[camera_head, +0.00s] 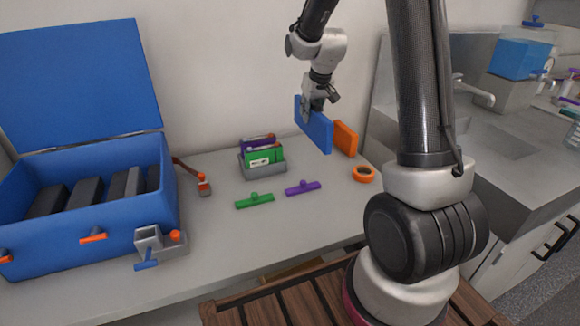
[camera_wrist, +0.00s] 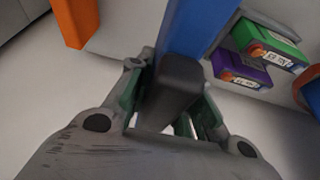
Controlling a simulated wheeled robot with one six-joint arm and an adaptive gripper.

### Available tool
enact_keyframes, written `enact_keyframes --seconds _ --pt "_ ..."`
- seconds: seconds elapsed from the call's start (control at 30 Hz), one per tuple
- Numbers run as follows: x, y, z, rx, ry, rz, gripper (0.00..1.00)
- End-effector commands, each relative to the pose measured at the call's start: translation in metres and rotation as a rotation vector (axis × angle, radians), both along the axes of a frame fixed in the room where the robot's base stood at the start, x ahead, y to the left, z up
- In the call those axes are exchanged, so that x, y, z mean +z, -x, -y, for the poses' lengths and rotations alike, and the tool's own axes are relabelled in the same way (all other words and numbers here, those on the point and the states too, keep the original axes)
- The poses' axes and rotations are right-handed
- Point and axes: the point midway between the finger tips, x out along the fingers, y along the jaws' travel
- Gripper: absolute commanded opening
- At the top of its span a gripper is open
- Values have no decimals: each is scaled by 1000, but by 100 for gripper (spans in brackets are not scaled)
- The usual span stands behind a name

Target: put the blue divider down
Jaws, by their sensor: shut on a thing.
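The blue divider (camera_head: 313,126) is a flat upright panel near the back right of the grey worktop. My gripper (camera_head: 316,103) is above it and shut on its upper edge. In the wrist view the blue divider (camera_wrist: 196,28) runs away from between the fingers of my gripper (camera_wrist: 172,108). A dark block (camera_wrist: 174,88) shows at the fingers, at the divider's near end. I cannot tell whether the divider's lower edge touches the worktop.
An orange panel (camera_head: 345,138) stands just right of the divider. An orange ring (camera_head: 363,174) lies in front. A grey holder (camera_head: 263,170) with green and purple packs is left. Green (camera_head: 254,201) and purple (camera_head: 302,187) handled strips lie in front. A blue open case (camera_head: 160,200) fills the left.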

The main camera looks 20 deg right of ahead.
Motion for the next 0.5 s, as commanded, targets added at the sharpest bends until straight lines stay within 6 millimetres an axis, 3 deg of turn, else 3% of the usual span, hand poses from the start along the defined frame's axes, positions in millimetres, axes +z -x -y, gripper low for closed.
enact_keyframes --seconds 0.2,0.5 --pt "-43 1 1 1 -1 -4 0" --pt "-75 1 0 -1 -1 -5 0"
